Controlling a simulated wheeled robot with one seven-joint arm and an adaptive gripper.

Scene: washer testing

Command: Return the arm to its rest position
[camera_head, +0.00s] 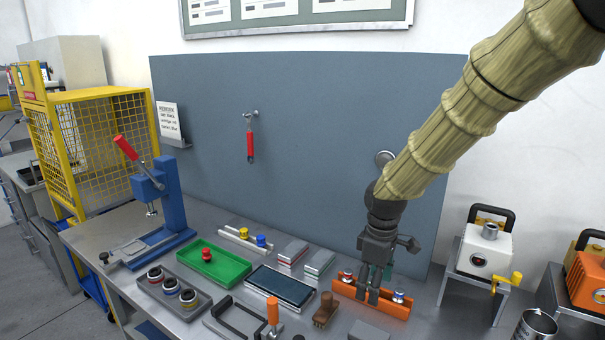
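My arm reaches in from the upper right, wrapped in a tan ribbed cover. My gripper (369,292) hangs downward at its end. Its dark fingers are just in front of or over an orange holder (393,308) on the bench and hide part of it. The fingers look close together, but I cannot tell whether they are open or shut. I see nothing clearly held between them. Two metal-topped pieces sit in the orange holder, one on each side of the fingers.
The grey bench (105,232) holds a blue press (172,200), a green tray (226,268), a grey tray with round parts (205,306), a dark flat box (281,286) and a brown brush (325,310). A blue-grey panel (310,130) stands behind. A white machine (484,252) is at right.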

